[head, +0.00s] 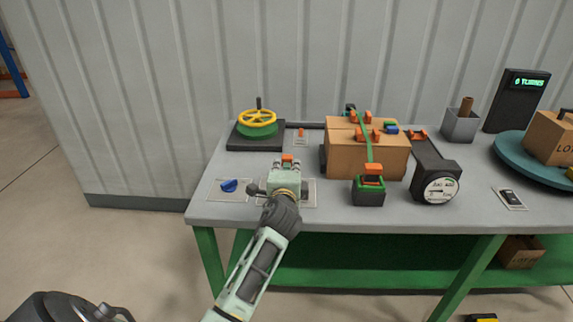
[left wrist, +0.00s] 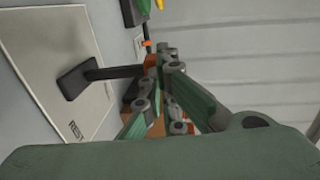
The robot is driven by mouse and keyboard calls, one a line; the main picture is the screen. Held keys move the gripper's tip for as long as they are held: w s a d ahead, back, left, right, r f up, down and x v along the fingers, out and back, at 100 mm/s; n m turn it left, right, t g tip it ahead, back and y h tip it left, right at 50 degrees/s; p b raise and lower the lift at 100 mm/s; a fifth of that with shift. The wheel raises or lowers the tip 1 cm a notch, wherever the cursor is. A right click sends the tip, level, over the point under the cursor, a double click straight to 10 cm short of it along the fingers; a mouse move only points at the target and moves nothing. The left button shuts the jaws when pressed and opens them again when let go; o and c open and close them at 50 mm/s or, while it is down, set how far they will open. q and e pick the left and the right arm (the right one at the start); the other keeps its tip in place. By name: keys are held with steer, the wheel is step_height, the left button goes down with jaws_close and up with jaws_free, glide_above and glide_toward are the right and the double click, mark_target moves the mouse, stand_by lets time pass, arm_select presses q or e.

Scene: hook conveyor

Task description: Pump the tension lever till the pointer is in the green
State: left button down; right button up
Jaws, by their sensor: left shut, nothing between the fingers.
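The tension lever appears to be the orange handle (head: 373,168) on the green and black ratchet block (head: 368,195), at the front of the strapped cardboard box (head: 345,155). A green strap (head: 364,140) runs over the box. The round white gauge (head: 440,190) stands right of the ratchet; its pointer is too small to read. My left gripper (head: 287,164) is shut and empty, left of the box and apart from the orange handle. Its shut fingers show in the left wrist view (left wrist: 165,78). My right gripper is not in view.
A yellow handwheel (head: 258,118) and a blue knob (head: 229,185) are at the left of the grey table (head: 240,212). A black lever on a pale plate (left wrist: 45,60) is close to my left gripper. A turntable (head: 515,150) and a display (head: 520,100) are at the right.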

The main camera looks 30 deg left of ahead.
mark_target(288, 155)
arm_select(q)
steer(key=shift+w+a+r+g+h+p, duration=0.3)
steer(key=shift+w+g+p, duration=0.2)
steer(key=shift+p, duration=1.35)
steer(key=shift+w+a+r+g+h+p, duration=0.2)
steer(key=shift+w+a+r+g+p, duration=0.25)
steer(key=shift+p, duration=1.35)
steer(key=shift+w+f+g+p, duration=0.1)
steer(key=shift+w+g+p, duration=0.15)
steer(key=shift+p, duration=0.15)
steer(key=shift+w+a+f, duration=0.1)
steer(key=shift+w+f, duration=0.1)
steer(key=shift+w+a+f, duration=0.15)
steer(key=shift+w+a, duration=0.1)
steer(key=shift+w, duration=0.15)
steer(key=shift+w+a, duration=0.3)
steer(key=shift+w, duration=0.2)
